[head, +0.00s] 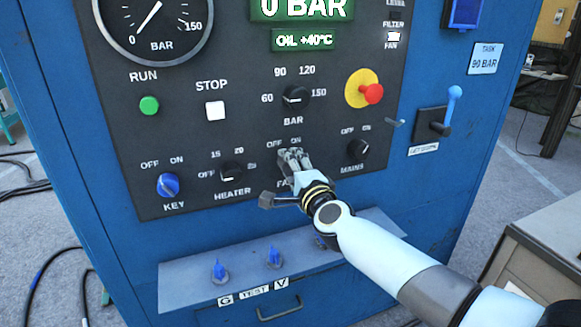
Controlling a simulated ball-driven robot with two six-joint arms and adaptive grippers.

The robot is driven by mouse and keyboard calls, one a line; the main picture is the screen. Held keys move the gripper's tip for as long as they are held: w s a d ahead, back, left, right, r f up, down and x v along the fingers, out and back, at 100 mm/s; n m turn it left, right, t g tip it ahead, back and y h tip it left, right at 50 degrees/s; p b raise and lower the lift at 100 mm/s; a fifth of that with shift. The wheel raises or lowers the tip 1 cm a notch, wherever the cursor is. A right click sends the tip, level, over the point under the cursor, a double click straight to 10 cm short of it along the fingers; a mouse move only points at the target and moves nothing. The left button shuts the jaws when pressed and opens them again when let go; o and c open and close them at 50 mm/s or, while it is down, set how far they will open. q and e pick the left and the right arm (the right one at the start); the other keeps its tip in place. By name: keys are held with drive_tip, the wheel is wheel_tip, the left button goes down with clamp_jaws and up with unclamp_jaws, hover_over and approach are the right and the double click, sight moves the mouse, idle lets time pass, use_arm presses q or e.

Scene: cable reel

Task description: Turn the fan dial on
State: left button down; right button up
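The fan dial is hidden behind my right gripper (294,158); only its OFF and ON marks and part of its FAN label show on the black control panel (195,118). My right arm comes in from the right, and the gripper's fingers are at the dial's place, below the BAR knob (296,95). I cannot tell whether the fingers touch or hold the dial, or how it is turned. A small filter/fan lamp (393,37) at the upper right looks pale. My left gripper is not in view.
Close by are the heater knob (232,171), mains knob (358,149), blue key switch (168,185) and red emergency button (372,94). A blue-handled lever (450,107) sticks out at the right. Below is a grey ledge (185,285) with blue fittings.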

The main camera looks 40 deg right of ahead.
drive_tip(key=shift+f, duration=0.1)
idle(0.3)
drive_tip(key=o, duration=1.1)
drive_tip(key=shift+o, duration=0.2)
drive_tip(key=shift+s, duration=0.15)
drive_tip(key=v, duration=1.1)
drive_tip(key=shift+s, duration=0.4)
drive_tip(key=shift+f, duration=0.1)
